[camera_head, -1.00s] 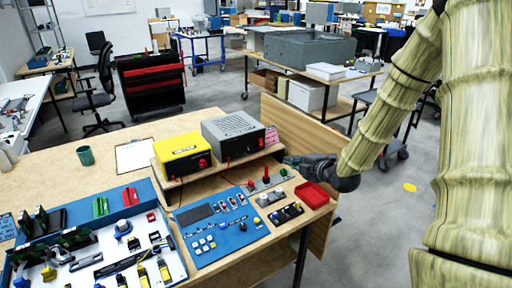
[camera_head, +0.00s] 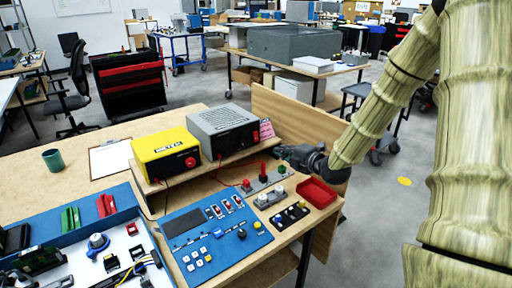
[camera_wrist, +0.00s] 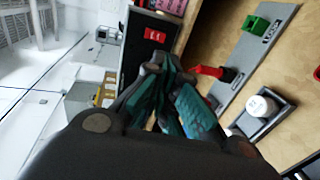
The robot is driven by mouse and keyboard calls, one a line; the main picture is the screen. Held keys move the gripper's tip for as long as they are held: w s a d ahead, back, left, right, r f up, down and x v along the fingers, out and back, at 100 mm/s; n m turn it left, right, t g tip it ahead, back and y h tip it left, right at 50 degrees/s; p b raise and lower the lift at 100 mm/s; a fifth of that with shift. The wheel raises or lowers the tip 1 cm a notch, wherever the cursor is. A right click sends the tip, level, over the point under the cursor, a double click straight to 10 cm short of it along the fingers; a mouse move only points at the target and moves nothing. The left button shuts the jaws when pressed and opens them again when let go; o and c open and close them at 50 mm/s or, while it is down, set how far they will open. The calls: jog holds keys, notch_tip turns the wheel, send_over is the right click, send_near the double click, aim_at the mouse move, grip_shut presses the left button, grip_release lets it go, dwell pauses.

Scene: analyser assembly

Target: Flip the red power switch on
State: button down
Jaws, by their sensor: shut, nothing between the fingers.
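The grey power supply box (camera_head: 222,128) stands on the raised wooden shelf, its dark front panel facing my arm's side. In the wrist view a red rocker switch (camera_wrist: 157,34) sits on that dark panel (camera_wrist: 138,55).
A yellow meter box (camera_head: 165,155) stands left of the grey box. A red lever (camera_head: 263,170) and a green part (camera_head: 281,171) rise near my gripper. A red tray (camera_head: 317,193) and a blue keypad panel (camera_head: 212,245) lie in front. A wooden board (camera_head: 290,115) stands behind.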

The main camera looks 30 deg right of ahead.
jog(key=shift+w+a, duration=0.15)
jog(key=shift+a, duration=0.1)
jog(key=p, duration=0.2)
send_near(256, 137)
jog(key=w+f, duration=0.1)
jog(key=w, duration=0.1)
jog(key=w+a, duration=0.1)
jog(key=w, duration=0.1)
jog(key=w+f, duration=0.1)
jog(key=w, duration=0.1)
jog(key=shift+w+a+f, duration=0.25)
jog(key=shift+a+f, duration=0.1)
jog(key=shift+a, duration=0.05)
jog(key=shift+f, duration=0.1)
